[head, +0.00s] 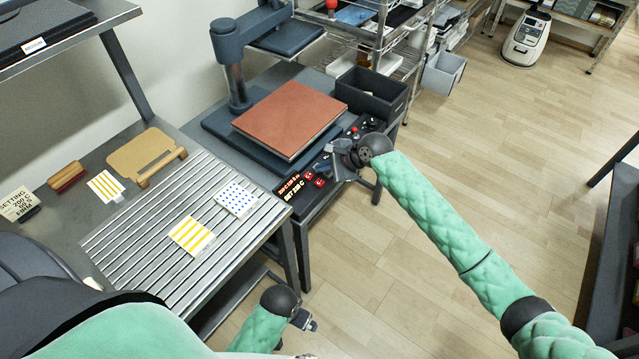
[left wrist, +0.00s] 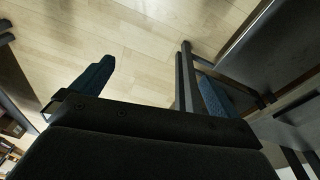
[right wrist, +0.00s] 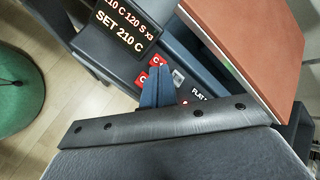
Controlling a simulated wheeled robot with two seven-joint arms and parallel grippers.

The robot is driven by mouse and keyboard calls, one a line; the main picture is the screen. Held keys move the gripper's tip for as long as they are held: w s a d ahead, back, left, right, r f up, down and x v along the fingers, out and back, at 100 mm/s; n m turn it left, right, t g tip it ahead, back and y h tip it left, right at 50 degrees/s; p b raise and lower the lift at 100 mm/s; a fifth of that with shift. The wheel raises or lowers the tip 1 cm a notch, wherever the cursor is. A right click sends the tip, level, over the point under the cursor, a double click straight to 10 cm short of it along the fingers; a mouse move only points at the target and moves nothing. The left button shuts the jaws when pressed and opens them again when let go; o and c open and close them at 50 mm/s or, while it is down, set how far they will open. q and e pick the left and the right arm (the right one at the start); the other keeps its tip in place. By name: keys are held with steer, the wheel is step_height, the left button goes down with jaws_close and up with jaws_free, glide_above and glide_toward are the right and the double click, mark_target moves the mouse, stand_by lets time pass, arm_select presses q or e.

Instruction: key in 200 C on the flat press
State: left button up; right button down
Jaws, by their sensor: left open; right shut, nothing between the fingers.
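The flat press (head: 225,128) stands at the back centre with a red-brown slab (head: 290,118) on it. Its control panel shows a dark display (head: 290,188), which reads SET 210 C in the right wrist view (right wrist: 122,30). Red buttons marked C (right wrist: 141,79) sit beside the display. My right gripper (right wrist: 158,72) is shut and empty, its fingertips at the red buttons; whether they touch cannot be told. It also shows over the panel in the head view (head: 328,165). My left gripper (head: 308,322) is open and empty, low in front of the table, over the floor.
A setting card (head: 17,203) reading 200 C stands at the left. Patterned sheets (head: 192,236) lie on the slatted table (head: 150,262), near a tan board (head: 140,155). A dark bin (head: 370,92) stands behind the panel.

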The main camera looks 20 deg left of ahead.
mark_target(323, 183)
steer(key=shift+f, duration=0.75)
arm_select(q)
steer(key=shift+r, duration=1.3)
arm_select(e)
steer(key=shift+f, duration=0.85)
arm_select(q)
steer(key=shift+s, duration=0.15)
steer(key=shift+r, duration=0.15)
arm_select(e)
steer(key=shift+f, duration=0.2)
arm_select(q)
steer(key=shift+r+p, duration=0.3)
arm_select(e)
steer(key=shift+f, duration=0.2)
